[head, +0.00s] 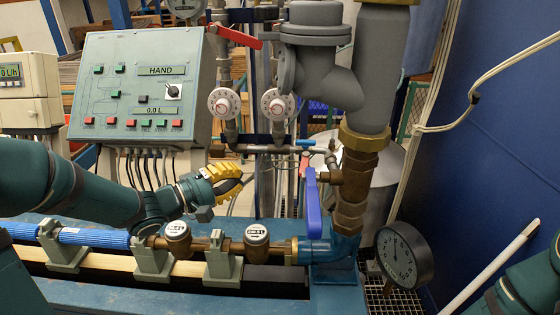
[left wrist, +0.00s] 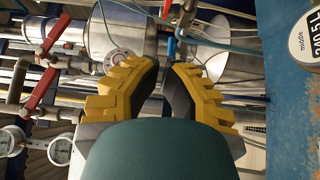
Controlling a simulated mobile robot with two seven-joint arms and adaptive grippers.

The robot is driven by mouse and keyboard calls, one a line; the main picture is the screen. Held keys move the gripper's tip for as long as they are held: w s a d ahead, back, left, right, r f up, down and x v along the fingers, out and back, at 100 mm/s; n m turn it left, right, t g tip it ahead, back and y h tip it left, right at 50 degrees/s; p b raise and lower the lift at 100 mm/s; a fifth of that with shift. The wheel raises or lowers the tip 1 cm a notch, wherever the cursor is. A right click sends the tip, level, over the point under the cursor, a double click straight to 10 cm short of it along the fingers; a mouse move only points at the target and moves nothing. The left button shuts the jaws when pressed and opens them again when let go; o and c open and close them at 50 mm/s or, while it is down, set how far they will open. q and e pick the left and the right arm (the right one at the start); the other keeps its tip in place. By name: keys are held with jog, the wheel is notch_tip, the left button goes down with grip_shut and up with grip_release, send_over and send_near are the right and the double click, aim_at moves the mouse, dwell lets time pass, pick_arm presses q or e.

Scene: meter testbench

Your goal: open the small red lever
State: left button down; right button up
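The small red lever (head: 311,187) hangs upright on the thin pipework behind and left of a large blue handle (head: 313,211) in the head view. A small red piece at the top edge of the left wrist view (left wrist: 167,9) may be the same lever. My left gripper (head: 236,182) is left of the lever and apart from it, with yellow ribbed fingers pointing right. In the left wrist view its two fingers (left wrist: 165,72) stand apart with nothing between them. My right gripper is not in view; only part of my right arm shows at the lower right.
A larger red lever (head: 236,37) sits higher up. Two round dials (head: 224,103) are mid-height. A control panel (head: 145,85) stands left. Two water meters (head: 256,235) lie below my left gripper. A thick grey pipe (head: 375,65) and a pressure gauge (head: 403,253) are at right.

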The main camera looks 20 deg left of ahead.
aim_at(305, 164)
pick_arm(q)
jog(key=s+d+b+x, duration=0.1)
jog(key=d+b+x, duration=0.1)
jog(key=x, duration=1)
jog(key=shift+s+d+b, duration=0.2)
jog(key=shift+d+b, duration=0.15)
jog(key=shift+b, duration=0.25)
jog(key=d+p, duration=0.1)
jog(key=p, duration=0.2)
jog(key=shift+d, duration=0.35)
jog(key=shift+s, duration=0.1)
